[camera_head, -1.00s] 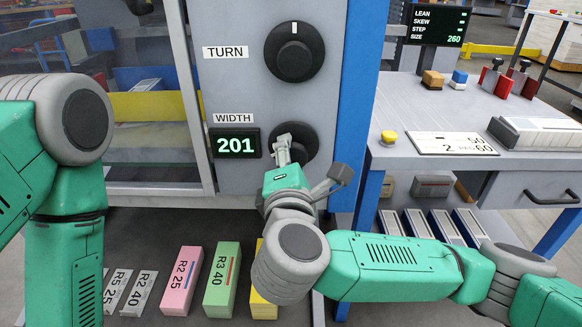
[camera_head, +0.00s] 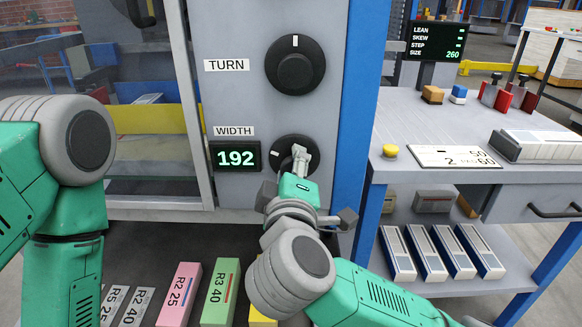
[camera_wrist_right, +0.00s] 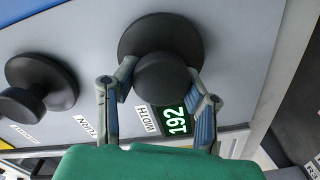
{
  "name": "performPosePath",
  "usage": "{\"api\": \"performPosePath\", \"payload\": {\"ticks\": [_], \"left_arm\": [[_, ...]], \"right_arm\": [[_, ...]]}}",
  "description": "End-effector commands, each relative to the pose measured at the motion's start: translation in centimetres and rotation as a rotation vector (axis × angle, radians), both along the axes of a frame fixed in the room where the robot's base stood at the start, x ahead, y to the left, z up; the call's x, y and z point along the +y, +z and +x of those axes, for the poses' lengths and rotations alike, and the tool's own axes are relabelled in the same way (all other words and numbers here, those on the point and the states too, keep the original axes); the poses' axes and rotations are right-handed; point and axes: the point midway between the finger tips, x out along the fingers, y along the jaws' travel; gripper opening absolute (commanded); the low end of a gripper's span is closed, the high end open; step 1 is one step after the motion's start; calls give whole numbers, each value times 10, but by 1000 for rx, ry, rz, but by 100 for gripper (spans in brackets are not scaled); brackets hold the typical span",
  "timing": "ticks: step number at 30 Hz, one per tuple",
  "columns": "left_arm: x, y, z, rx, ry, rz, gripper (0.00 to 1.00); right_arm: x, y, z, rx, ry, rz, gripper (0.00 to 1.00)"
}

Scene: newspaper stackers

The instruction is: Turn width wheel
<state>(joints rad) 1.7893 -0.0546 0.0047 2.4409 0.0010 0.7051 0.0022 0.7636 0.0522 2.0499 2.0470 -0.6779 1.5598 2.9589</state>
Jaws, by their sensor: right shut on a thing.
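The black width wheel (camera_head: 283,150) sits on the grey machine panel, right of a green display (camera_head: 236,156) reading 192, under the WIDTH label. Its white mark points left in the head view. My right gripper (camera_head: 299,158) is at the wheel's front and covers part of it. In the right wrist view the fingers of my right gripper (camera_wrist_right: 160,95) are shut on the wheel's raised knob (camera_wrist_right: 163,78), one on each side. Of my left arm, only green and grey links show at the left edge of the head view; its gripper is out of view.
The TURN knob (camera_head: 295,64) is above the width wheel, its mark up. A blue post (camera_head: 352,110) stands right of the panel. The side table (camera_head: 440,120) holds a yellow button (camera_head: 390,150) and a card. Pink (camera_head: 179,293) and green (camera_head: 220,292) blocks lie below.

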Motion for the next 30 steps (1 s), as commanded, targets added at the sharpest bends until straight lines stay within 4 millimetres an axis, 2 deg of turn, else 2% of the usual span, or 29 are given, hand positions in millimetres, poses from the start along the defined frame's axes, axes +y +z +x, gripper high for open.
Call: {"api": "performPosePath", "payload": {"ticks": [1, 22, 23, 24, 30], "left_arm": [[0, 0, 0, 0, 0, 0, 0], [0, -1, 0, 0, 0, 0, 0], [0, -1, 0, 0, 0, 0, 0], [0, -1, 0, 0, 0, 0, 0], [0, 0, 0, 0, 0, 0, 0]], "right_arm": [[2, -8, -2, 17, 4, 15, 9], [1, -8, -1, 18, 0, 77, 9], [1, -8, -1, 18, 0, 77, 48], [1, -8, -1, 17, -1, 77, 60], [0, -4, -1, 9, -1, 79, 60]]}}
